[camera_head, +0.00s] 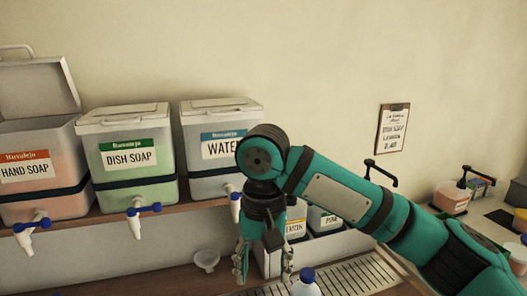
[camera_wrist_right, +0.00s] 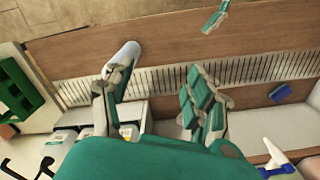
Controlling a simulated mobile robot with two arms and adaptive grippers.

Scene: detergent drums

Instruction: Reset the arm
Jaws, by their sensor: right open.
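My right arm reaches in from the right in the head view. Its gripper (camera_head: 263,268) points down over the counter in front of the drum shelf. In the right wrist view the gripper (camera_wrist_right: 155,92) has its two fingers spread with nothing between them. A white bottle with a blue cap (camera_head: 305,284) stands just right of the gripper in the head view. A white cylinder, likely this bottle, shows beside the left finger in the wrist view (camera_wrist_right: 124,56). A teal and grey piece (camera_wrist_right: 216,16) at the wrist view's top edge looks like my left gripper's fingertip; its jaws cannot be judged.
Hand soap (camera_head: 35,180), dish soap (camera_head: 132,160) and water (camera_head: 205,150) drums stand on the shelf. The hand soap lid is up. Labelled containers (camera_head: 325,222) stand behind the gripper. A clipboard (camera_head: 393,128) hangs on the wall.

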